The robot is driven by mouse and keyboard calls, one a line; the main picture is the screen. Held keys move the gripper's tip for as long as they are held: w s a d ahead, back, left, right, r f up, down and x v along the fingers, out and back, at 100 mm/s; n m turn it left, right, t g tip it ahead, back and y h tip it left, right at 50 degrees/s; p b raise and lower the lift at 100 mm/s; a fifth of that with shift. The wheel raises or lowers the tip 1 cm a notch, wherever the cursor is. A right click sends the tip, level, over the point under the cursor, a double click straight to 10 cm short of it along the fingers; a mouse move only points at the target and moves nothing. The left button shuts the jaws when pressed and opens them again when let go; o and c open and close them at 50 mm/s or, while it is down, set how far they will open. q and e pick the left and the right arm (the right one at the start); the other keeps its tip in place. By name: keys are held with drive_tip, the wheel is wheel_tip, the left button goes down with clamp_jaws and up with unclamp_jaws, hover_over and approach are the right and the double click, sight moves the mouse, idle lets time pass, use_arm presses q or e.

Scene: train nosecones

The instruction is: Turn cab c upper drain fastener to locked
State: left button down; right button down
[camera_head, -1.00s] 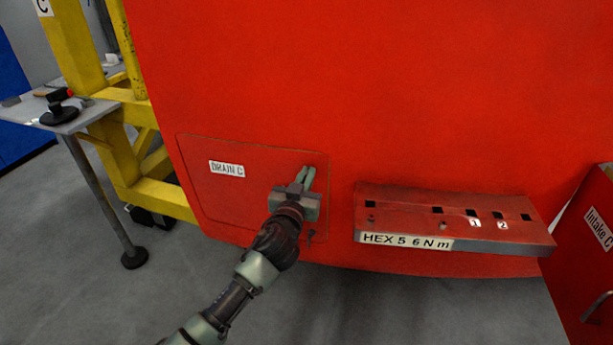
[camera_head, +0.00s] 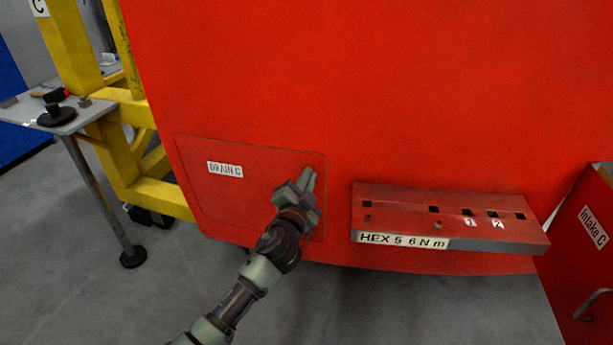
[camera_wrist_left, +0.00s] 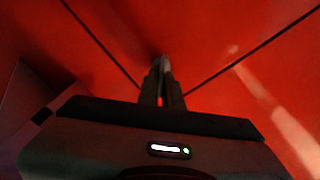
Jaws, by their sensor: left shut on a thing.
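The red drain panel (camera_head: 215,198) with the white DRAIN C label (camera_head: 225,170) sits low on the red nosecone. My left gripper (camera_head: 309,178) reaches to the panel's upper right corner, where the upper fastener is. Its fingers are shut on the fastener, which they hide, so its angle cannot be read. In the left wrist view the fingertips (camera_wrist_left: 162,66) meet close together at the red surface, near the panel seams. My right gripper is not in view.
A red ledge (camera_head: 450,206) marked HEX 5 6 N m juts out right of the panel. A red Intake C part (camera_head: 580,235) stands at the far right. A yellow frame (camera_head: 115,120) and a grey table (camera_head: 85,115) with small tools stand at left.

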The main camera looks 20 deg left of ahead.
use_arm(q)
drive_tip(key=m, duration=0.4)
drive_tip(key=shift+d+f+m+p, duration=0.1)
drive_tip(key=shift+f+m+p, duration=0.15)
drive_tip(key=shift+m+p, duration=0.1)
drive_tip(key=shift+f+m+p, duration=0.2)
drive_tip(key=shift+m+p, duration=0.1)
drive_tip(key=shift+m, duration=1.55)
drive_tip(key=c, duration=1.6)
unclamp_jaws()
drive_tip(key=shift+s, duration=0.1)
drive_tip(key=s, duration=0.7)
drive_tip(key=shift+s+d+b, duration=0.2)
drive_tip(key=shift+s+b, duration=0.1)
drive_tip(key=shift+f, duration=0.1)
